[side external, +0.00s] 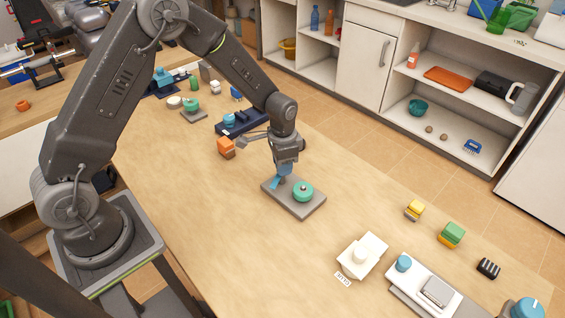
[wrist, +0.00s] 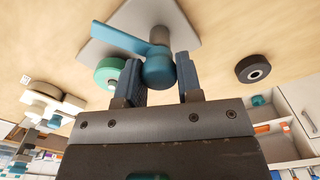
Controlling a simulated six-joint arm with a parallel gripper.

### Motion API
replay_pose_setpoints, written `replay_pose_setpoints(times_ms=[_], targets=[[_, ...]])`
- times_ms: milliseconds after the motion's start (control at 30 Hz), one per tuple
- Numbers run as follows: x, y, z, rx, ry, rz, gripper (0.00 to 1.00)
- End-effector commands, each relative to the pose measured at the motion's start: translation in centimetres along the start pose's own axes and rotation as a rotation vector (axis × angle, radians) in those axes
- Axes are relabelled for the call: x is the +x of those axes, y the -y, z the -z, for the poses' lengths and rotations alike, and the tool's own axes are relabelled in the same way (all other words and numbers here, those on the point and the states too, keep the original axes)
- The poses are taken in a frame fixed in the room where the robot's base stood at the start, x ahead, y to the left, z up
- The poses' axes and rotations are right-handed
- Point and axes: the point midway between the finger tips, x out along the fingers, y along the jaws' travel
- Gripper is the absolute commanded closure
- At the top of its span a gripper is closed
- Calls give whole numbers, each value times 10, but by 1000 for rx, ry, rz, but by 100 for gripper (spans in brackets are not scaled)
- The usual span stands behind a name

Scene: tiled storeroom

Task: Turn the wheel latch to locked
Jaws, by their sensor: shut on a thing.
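A grey square plate (side external: 309,205) lies on the wooden table and also shows in the wrist view (wrist: 150,16). It bears a round teal-green wheel (side external: 303,191), which also shows in the wrist view (wrist: 106,73). Beside the wheel is a blue piece, a rounded knob (wrist: 158,70) with a flat blue bar (wrist: 122,38) extending from it. My gripper (side external: 281,179) points down over the plate's far left part. In the wrist view its fingers (wrist: 159,63) are shut on the blue knob, one on each side. No lock marking is readable.
An orange block (side external: 226,147) and a dark blue tray (side external: 243,123) are behind my gripper. A white block-like fixture (side external: 361,256) and a white device (side external: 424,285) stand at front right. Yellow (side external: 414,208) and green (side external: 452,233) blocks lie near the right edge. Table left of the plate is clear.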

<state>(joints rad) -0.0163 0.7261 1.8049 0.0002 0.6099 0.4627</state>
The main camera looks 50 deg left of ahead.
Motion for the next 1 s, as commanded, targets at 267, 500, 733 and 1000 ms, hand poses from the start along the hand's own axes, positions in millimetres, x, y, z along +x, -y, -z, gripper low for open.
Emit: replay_pose_setpoints(times_ms=[267,500,733,1000], targets=[[0,1,0,-265,1,-1,91],[0,2,-1,-493,2,-1,91],[0,2,-1,-711,2,-1,91],[0,2,-2,-939,2,0,91]])
